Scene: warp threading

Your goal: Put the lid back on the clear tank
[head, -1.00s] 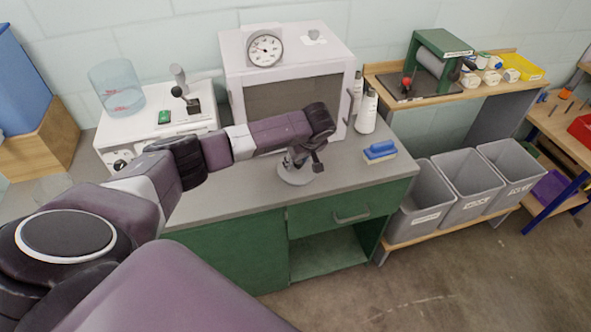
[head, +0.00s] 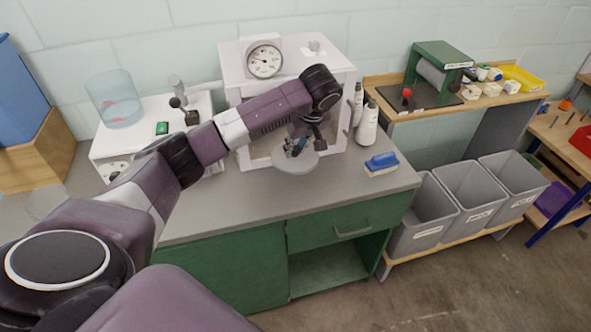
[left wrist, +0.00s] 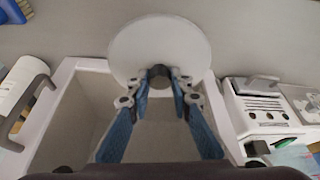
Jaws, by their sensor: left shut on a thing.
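The lid is a pale grey round disc (head: 296,161) in front of the white cabinet in the head view. My left gripper (head: 296,146) is shut on its knob from above. In the left wrist view the lid (left wrist: 160,38) sits beyond the blue fingers of my left gripper (left wrist: 160,85), with the dark knob between their tips. The lid looks roughly level and seems held above the counter. The clear tank (head: 116,98) is a see-through cylinder with red marks, standing on the white machine at the left, well apart from the lid. My right gripper is not in view.
The white cabinet (head: 336,85) with a dial gauge (head: 264,60) stands behind the lid. White bottles (head: 367,126) and a blue brush (head: 382,162) are to its right. A lever (head: 178,95) rises from the white machine (head: 104,150) beside the tank. The front counter (head: 240,200) is clear.

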